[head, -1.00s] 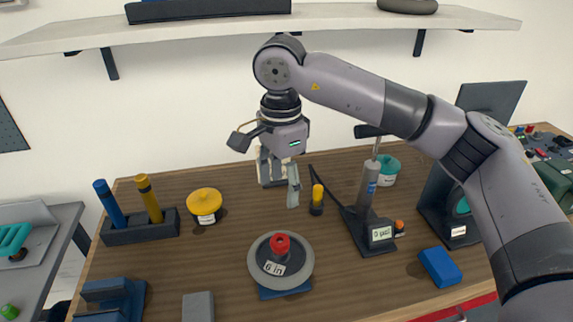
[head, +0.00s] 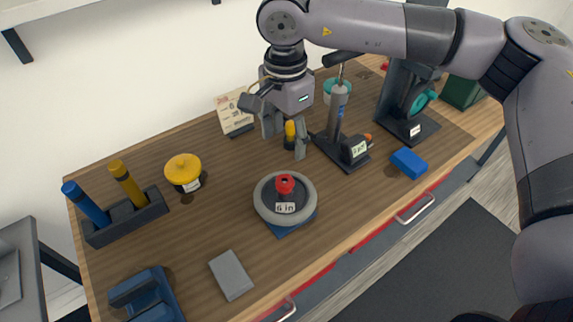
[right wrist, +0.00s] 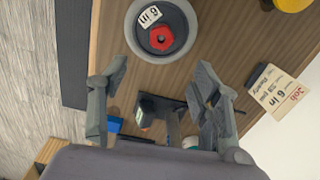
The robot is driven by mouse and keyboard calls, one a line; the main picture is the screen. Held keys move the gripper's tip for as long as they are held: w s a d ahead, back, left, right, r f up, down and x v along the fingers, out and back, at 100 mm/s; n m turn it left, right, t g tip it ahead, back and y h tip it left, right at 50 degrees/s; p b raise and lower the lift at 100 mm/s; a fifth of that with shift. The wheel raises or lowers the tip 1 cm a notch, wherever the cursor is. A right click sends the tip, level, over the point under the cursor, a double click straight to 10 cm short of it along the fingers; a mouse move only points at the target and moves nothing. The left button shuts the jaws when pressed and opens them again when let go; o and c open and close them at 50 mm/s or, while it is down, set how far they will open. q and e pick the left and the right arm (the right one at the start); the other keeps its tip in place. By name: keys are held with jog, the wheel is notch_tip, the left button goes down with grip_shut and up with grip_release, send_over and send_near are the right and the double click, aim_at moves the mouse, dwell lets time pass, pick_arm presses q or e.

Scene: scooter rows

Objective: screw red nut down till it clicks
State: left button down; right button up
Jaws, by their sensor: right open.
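The red nut (head: 285,184) sits in the middle of a grey wheel (head: 266,207) labelled "6 in", which lies flat on a blue base (head: 296,226) on the bench. The red nut (right wrist: 160,40) also shows in the right wrist view, inside the wheel, beyond my fingers. My right gripper (head: 285,140) is open and empty. It hangs above the bench, behind the wheel in the head view, with the fingers pointing down and apart from the nut. A yellow-topped tool stands behind the fingers, partly hidden by them. My left gripper is not in view.
A pump with a gauge (head: 352,152) stands right of my right gripper. A blue block (head: 408,162), a yellow-lidded pot (head: 184,171), a holder with two grips (head: 125,219), a grey block (head: 231,274) and a job card (head: 234,113) surround the wheel.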

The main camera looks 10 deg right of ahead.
aim_at(284, 182)
jog(key=f+p, duration=0.3)
jog(key=f, duration=0.9)
jog(key=shift+a+f, duration=0.1)
jog(key=shift+a, duration=0.1)
jog(key=shift+f+p, duration=0.4)
jog(key=shift+f, duration=0.2)
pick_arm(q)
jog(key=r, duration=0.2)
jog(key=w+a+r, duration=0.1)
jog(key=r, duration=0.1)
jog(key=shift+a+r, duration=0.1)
pick_arm(e)
jog(key=shift+f, duration=0.1)
jog(key=shift+c, duration=0.3)
jog(key=c, duration=1.2)
jog(key=shift+m+b, duration=0.3)
jog(key=shift+f+m, duration=0.1)
jog(key=shift+m, duration=0.3)
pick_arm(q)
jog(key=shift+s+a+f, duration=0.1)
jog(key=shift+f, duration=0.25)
pick_arm(e)
jog(key=o, duration=1.2)
